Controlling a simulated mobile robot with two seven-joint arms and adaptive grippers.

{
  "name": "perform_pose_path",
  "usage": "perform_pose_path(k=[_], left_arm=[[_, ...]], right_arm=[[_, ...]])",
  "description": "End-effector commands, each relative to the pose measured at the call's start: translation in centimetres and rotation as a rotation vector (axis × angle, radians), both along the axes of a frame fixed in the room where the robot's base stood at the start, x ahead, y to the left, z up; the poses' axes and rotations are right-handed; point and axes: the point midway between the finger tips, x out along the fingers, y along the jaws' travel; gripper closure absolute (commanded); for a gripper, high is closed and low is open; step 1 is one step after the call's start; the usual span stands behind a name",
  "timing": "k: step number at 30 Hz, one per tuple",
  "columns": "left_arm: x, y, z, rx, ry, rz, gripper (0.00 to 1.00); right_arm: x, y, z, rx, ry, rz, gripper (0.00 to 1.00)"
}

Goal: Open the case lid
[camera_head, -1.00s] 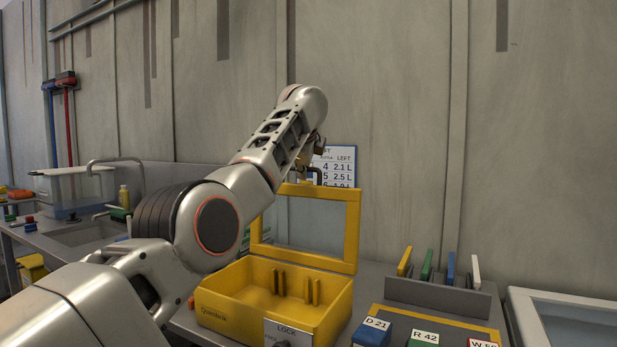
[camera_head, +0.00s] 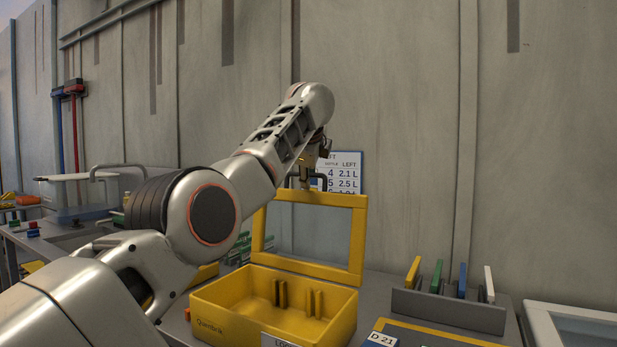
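The yellow case (camera_head: 218,318) stands open on the bench, with dark upright dividers inside and a lock plate (camera_head: 285,341) cut off at the bottom edge. Its lid (camera_head: 357,240), a yellow frame around a clear pane, stands roughly upright at the back of the case. A dark handle (camera_head: 320,181) shows at the lid's top edge. My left arm reaches across from the left, and its gripper (camera_head: 308,178) is at the handle. The fingers are small and partly hidden, so I cannot tell whether they grip it. My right gripper is not in view.
A grey rack (camera_head: 447,309) with several coloured upright pieces stands to the right of the case. A yellow-edged tray (camera_head: 440,337) with a D 21 block (camera_head: 380,340) is in front of it. A pale-framed bin (camera_head: 575,312) is at far right. The wall is close behind.

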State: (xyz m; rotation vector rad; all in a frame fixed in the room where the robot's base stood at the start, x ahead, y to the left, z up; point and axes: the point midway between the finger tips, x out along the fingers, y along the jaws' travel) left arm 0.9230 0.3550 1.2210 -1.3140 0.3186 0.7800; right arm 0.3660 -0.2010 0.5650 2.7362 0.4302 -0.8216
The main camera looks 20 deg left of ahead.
Motion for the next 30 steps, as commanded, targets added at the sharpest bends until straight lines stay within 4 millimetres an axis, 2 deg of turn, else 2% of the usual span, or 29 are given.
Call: perform_pose_path(k=[8,17,23,30], left_arm=[[0.0,-0.1,-0.2,0.000,0.002,-0.001,0.74],[-0.6,-0.6,0.8,0.000,-0.002,-0.001,0.74],[-1.7,-0.9,1.4,-0.003,-0.001,0.000,0.74],[-4.7,-2.4,4.3,-0.002,-0.005,-0.002,0.74]], right_arm=[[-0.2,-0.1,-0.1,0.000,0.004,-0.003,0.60],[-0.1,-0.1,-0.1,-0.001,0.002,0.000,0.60],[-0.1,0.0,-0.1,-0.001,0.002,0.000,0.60],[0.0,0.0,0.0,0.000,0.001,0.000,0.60]])
